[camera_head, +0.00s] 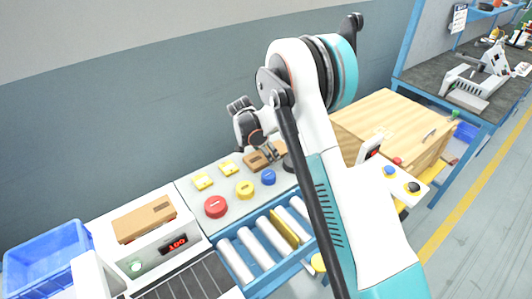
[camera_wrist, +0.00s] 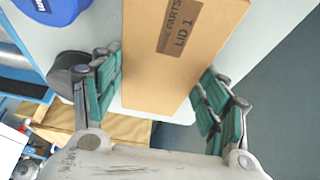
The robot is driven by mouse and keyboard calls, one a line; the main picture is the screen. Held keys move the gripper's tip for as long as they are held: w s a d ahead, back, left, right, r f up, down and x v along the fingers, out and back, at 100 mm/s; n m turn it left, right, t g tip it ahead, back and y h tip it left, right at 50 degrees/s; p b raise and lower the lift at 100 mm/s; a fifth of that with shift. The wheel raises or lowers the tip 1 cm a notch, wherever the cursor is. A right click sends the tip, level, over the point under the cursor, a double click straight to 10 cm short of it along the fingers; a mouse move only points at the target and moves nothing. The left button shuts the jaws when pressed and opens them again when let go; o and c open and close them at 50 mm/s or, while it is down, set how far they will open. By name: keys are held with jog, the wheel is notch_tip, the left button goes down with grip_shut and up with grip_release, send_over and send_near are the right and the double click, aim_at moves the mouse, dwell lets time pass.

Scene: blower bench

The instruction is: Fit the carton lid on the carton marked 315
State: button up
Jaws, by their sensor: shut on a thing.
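The brown carton lid (camera_wrist: 165,75) fills the middle of the wrist view, with a darker label reading "LID 1". My gripper (camera_wrist: 162,92) has its green-padded fingers on either side of the lid and is shut on it. In the head view my gripper (camera_head: 268,152) is over the back right of the grey bench, and the lid (camera_head: 257,161) shows partly behind the fingers. A brown carton (camera_head: 144,222) sits on the white scale (camera_head: 170,243) at the left. No 315 mark is readable on it.
A roller conveyor (camera_head: 262,255) runs in front. A blue bin (camera_head: 45,262) is far left; a wooden box (camera_head: 385,120) is right.

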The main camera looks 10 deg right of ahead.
jog(key=o, duration=1)
